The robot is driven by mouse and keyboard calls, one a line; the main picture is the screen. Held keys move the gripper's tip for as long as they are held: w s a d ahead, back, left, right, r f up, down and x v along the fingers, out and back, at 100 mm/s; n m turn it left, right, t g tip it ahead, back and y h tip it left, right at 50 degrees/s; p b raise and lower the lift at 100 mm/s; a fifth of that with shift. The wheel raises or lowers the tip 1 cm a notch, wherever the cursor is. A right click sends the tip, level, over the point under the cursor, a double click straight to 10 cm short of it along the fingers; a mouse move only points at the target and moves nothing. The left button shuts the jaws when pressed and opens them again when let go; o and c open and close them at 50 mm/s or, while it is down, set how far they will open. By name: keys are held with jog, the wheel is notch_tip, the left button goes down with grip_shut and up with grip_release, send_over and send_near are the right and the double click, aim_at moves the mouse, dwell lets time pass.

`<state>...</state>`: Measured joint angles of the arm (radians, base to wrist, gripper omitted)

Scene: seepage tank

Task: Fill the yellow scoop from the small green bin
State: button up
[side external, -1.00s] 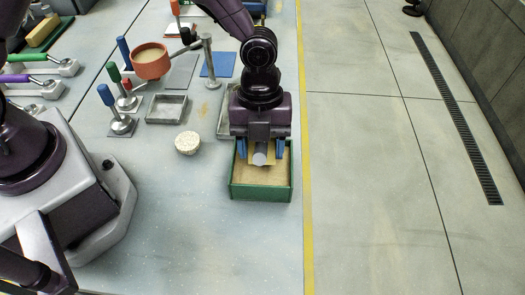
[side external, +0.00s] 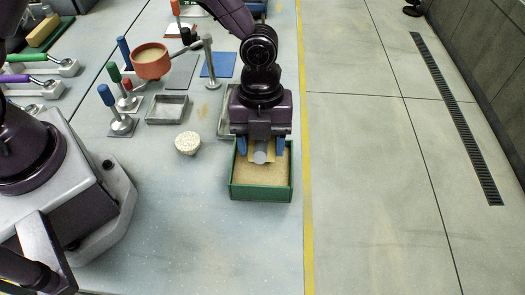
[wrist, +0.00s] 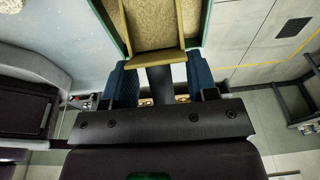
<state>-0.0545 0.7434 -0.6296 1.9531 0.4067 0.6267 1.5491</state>
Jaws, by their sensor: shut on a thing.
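The small green bin (side external: 262,194) stands near the right edge of the bench and holds grainy tan material (side external: 262,176). My gripper (side external: 261,147) is over the far part of the bin, fingers pointing down. It is shut on the yellow scoop, whose yellow edges (wrist: 155,57) show between the blue fingers in the wrist view. Tan grains (wrist: 152,25) show between the scoop's side walls; I cannot tell how deep they lie. In the side view my gripper hides most of the scoop. The bin's green wall (wrist: 107,18) also shows in the wrist view.
A white speckled round piece (side external: 187,143) lies left of the bin. A grey tray (side external: 167,108), an orange bowl (side external: 151,66) on a stand and blue-handled tools (side external: 117,112) stand farther left. The bench in front of the bin is clear.

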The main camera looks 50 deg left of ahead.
jog(key=shift+r+t+y, duration=0.6)
jog(key=shift+r, duration=0.45)
jog(key=shift+r+t+y, duration=0.6)
jog(key=shift+r, duration=0.45)
jog(key=shift+s+d+r+t+y, duration=0.35)
jog(key=shift+r, duration=0.35)
jog(key=shift+s+d+r+t+y, duration=0.35)
jog(key=shift+d+r+t+y, duration=0.05)
jog(key=shift+r, duration=0.35)
jog(key=shift+s+d+r+t+y, duration=0.35)
jog(key=shift+r, duration=0.35)
